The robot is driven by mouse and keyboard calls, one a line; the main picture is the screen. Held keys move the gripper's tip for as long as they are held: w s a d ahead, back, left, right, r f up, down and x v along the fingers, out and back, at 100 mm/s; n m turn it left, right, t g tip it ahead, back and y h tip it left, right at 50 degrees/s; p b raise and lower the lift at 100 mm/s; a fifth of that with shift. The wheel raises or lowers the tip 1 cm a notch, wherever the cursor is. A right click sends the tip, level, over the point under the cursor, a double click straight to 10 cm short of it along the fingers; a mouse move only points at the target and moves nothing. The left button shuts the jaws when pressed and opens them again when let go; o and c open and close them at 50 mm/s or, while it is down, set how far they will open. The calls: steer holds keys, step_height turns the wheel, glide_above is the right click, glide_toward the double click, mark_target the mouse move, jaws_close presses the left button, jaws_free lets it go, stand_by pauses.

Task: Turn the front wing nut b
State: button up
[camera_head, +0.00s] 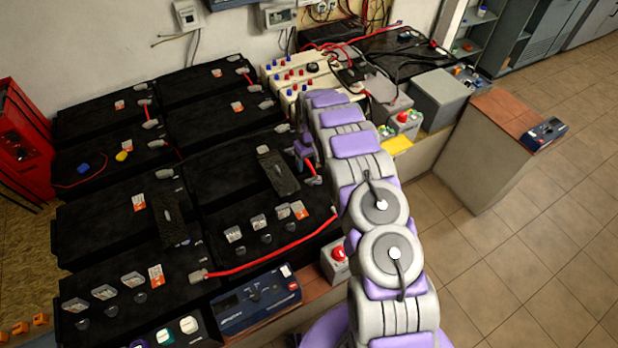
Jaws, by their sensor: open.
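Large black batteries stand in rows on the left, among them a front right battery (255,215) and a front left battery (105,275). A red cable (270,258) runs between terminals on the front batteries. No wing nut can be made out clearly; small grey terminal fittings show at several battery edges, one of them near my gripper (283,128). My arm reaches up from the lower right and bends down, with my gripper (306,152) at the right edge of the middle batteries. It is open; its fingertips are small and partly hidden, and contact cannot be told.
A blue device box (255,298) lies at the front edge. A grey box with a red button (338,258) stands beside my arm. A red cabinet (22,140) stands left. Tiled floor (510,240) at right is free.

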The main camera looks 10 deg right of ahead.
glide_above(312, 178)
steer(key=f, duration=0.5)
steer(key=shift+s+d+f, duration=0.2)
steer(key=shift+d+f, duration=0.05)
steer(key=shift+d, duration=0.05)
steer(key=f, duration=0.3)
steer(key=shift+a+f+b, duration=0.15)
steer(key=shift+a+b, duration=0.15)
steer(key=shift+b, duration=0.05)
steer(key=shift+a+f, duration=0.4)
steer(key=shift+d, duration=0.55)
steer(key=shift+c, duration=1.1)
steer(key=shift+a, duration=0.35)
steer(key=c, duration=0.6)
steer(key=shift+o, duration=0.2)
steer(key=shift+w+d, duration=0.1)
